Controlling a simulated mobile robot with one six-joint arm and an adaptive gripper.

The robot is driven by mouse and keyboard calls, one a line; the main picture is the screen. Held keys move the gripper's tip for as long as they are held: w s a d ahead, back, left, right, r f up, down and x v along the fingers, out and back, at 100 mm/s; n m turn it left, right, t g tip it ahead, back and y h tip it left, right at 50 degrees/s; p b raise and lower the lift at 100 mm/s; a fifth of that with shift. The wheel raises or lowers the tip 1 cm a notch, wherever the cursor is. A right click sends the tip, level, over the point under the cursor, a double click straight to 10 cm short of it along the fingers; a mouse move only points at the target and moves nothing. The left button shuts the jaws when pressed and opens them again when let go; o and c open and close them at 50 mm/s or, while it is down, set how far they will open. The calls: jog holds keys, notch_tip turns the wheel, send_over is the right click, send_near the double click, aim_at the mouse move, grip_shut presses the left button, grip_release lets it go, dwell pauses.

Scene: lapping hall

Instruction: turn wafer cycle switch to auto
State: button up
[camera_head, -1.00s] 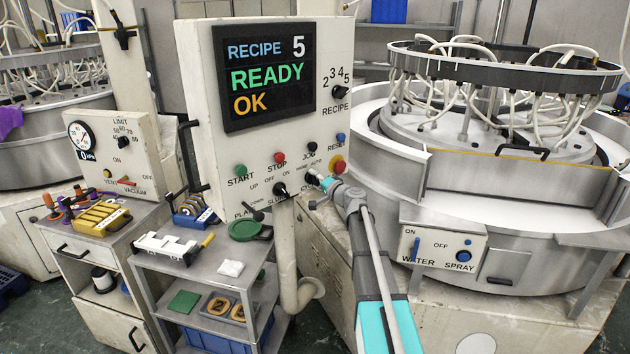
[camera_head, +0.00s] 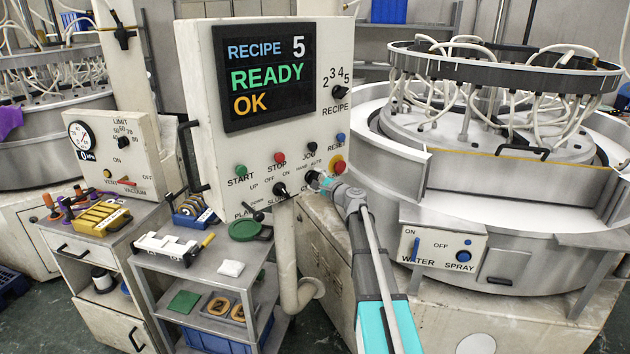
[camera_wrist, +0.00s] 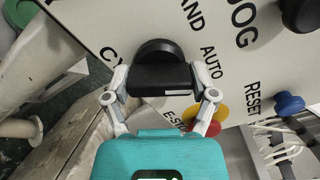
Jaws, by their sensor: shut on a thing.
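The wafer cycle switch (camera_wrist: 152,48) is a round black knob with a thick bar on the control panel. In the wrist view it sits between the partly hidden CYCLE lettering and the HAND and AUTO labels. My gripper (camera_wrist: 164,82) is shut on the switch, with one grey finger at each end of its black bar. In the head view my gripper (camera_head: 318,182) is at the panel's lower right, below HAND and AUTO, and covers the switch and part of its label. I cannot tell for sure which label the switch points to.
Close by are the black JOG knob (camera_wrist: 300,12), the blue RESET button (camera_wrist: 289,104) and the red-and-yellow emergency stop (camera_head: 337,165). Another black switch (camera_head: 280,190) is just left of my gripper. The screen (camera_head: 268,77) reads RECIPE 5, READY, OK.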

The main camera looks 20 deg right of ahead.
jog(key=shift+m, duration=0.3)
jog(key=o, duration=1)
jog(key=shift+o, duration=0.2)
jog(key=v, duration=1.2)
